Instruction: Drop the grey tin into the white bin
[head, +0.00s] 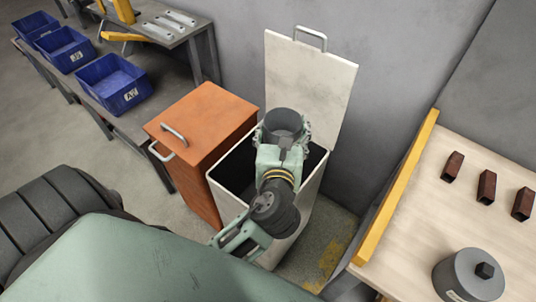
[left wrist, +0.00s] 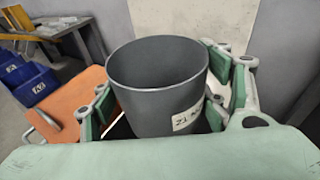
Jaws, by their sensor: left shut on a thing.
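The grey tin (head: 284,122) is an open, empty-looking cylinder. In the left wrist view the tin (left wrist: 158,85) stands upright between the fingers and bears a white label. My left gripper (head: 283,132) is shut on the tin and holds it over the mouth of the white bin. The white bin (head: 253,219) has its lid (head: 308,85) swung up against the wall, and its dark inside shows around my arm. How far the tin is above the rim is hard to tell. My right gripper is not in view.
An orange bin (head: 196,135) with its lid closed stands left of the white bin. Blue crates (head: 113,83) sit on a bench at the left. At the right, a wooden table (head: 418,211) with a yellow edge holds brown blocks (head: 487,187) and a grey cylinder (head: 469,275).

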